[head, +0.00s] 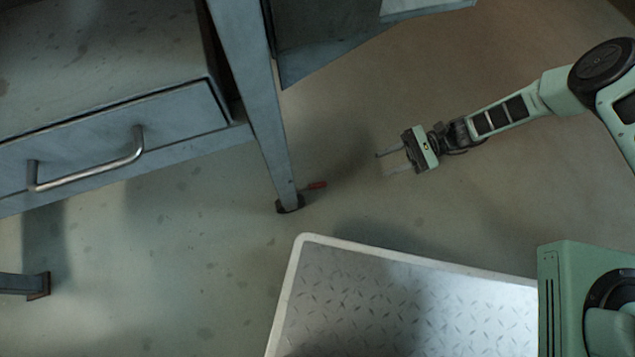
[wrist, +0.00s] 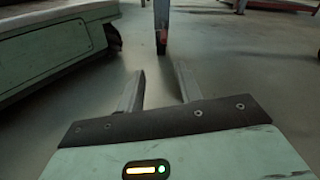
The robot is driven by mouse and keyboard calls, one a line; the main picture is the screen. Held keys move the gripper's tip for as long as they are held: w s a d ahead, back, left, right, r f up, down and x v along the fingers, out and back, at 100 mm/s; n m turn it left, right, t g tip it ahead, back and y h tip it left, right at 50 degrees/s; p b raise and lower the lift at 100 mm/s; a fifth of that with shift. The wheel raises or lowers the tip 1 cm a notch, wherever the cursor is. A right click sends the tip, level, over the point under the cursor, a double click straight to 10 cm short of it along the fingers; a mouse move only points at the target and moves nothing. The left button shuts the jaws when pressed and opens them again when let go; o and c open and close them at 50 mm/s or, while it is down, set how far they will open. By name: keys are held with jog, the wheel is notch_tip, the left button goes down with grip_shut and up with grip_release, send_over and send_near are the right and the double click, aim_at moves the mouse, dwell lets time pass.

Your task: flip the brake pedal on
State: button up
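The brake pedal is a small red lever (head: 317,185) low at the foot of the workbench leg (head: 262,110), just right of the dark caster in the head view. In the wrist view the leg's foot with its caster (wrist: 161,40) stands straight ahead, beyond my fingers; the pedal is too small to make out surely there. My gripper (head: 386,162) is open and empty, to the right of the pedal and apart from it, with its fingers pointing left toward the leg. The wrist view shows the two fingers (wrist: 159,88) spread with bare floor between them.
The workbench has a drawer with a metal handle (head: 90,170) at left. My own base with its tread-plate deck lies below the pedal in the head view. Another bench foot (head: 38,285) stands at lower left. Bare floor (head: 350,150) lies between my gripper and the pedal.

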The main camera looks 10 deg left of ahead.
aim_at(317, 185)
jog(key=shift+s+a+f+m+y, duration=0.25)
jog(key=shift+a+f+y, duration=0.1)
jog(key=shift+f, duration=0.1)
jog(key=shift+s+a+f+m+y, duration=0.25)
jog(key=shift+f+y, duration=0.1)
jog(key=shift+f, duration=0.1)
jog(key=shift+s+a+f, duration=0.15)
jog(key=shift+s+a, duration=0.05)
jog(key=shift+a, duration=0.15)
jog(key=b+x, duration=0.5)
jog(key=x, duration=1.1)
jog(key=shift+w+a+b, duration=0.1)
jog(key=shift+w+b, duration=0.05)
jog(key=shift+b, duration=0.2)
jog(key=shift+a, duration=0.3)
grip_shut()
